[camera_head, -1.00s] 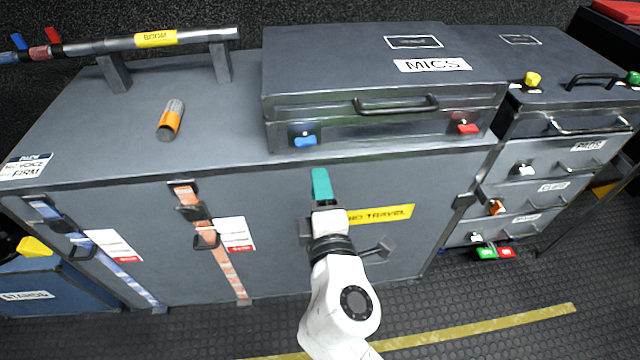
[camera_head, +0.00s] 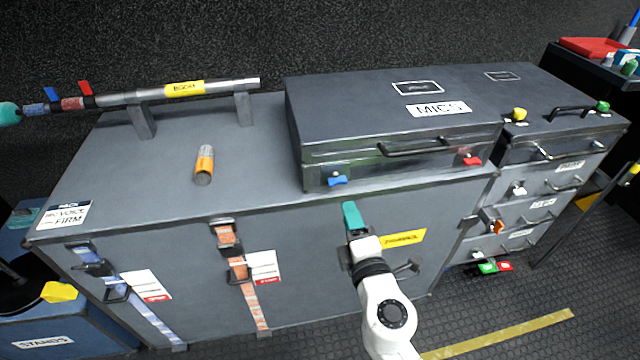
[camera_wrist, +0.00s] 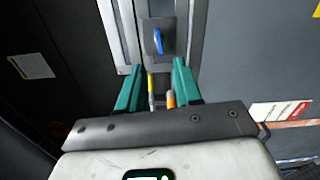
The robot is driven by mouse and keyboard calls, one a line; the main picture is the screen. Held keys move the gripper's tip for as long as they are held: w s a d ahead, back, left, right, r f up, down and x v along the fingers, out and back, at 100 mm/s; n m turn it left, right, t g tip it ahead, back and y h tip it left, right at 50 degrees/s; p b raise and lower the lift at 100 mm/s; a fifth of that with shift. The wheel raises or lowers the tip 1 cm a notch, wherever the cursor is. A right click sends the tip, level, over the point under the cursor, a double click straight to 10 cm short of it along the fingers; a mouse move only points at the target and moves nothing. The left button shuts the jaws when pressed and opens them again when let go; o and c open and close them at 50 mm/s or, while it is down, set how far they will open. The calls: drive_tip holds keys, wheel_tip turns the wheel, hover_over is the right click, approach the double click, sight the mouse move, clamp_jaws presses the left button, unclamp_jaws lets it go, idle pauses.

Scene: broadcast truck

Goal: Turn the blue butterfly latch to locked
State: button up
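The blue butterfly latch (camera_head: 337,180) is on the left front of the dark MICS case (camera_head: 335,158). Its wings lie roughly level in the head view. In the wrist view the blue latch (camera_wrist: 158,42) shows as a narrow upright piece on a grey plate, ahead of the fingers. My gripper (camera_head: 352,215) has teal fingers and is just below and slightly right of the latch in the head view. In the wrist view my gripper (camera_wrist: 157,82) is open, its two fingers apart and not touching the latch.
A red latch (camera_head: 472,160) is at the case's right front, with a handle (camera_head: 415,147) between. The case stands on a large grey trunk (camera_head: 130,180). Drawers (camera_head: 540,190) stand to the right.

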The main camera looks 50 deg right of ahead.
sight(337, 180)
drive_tip(key=p+x, duration=0.1)
drive_tip(key=x, duration=0.9)
drive_tip(key=shift+c, duration=0.2)
clamp_jaws()
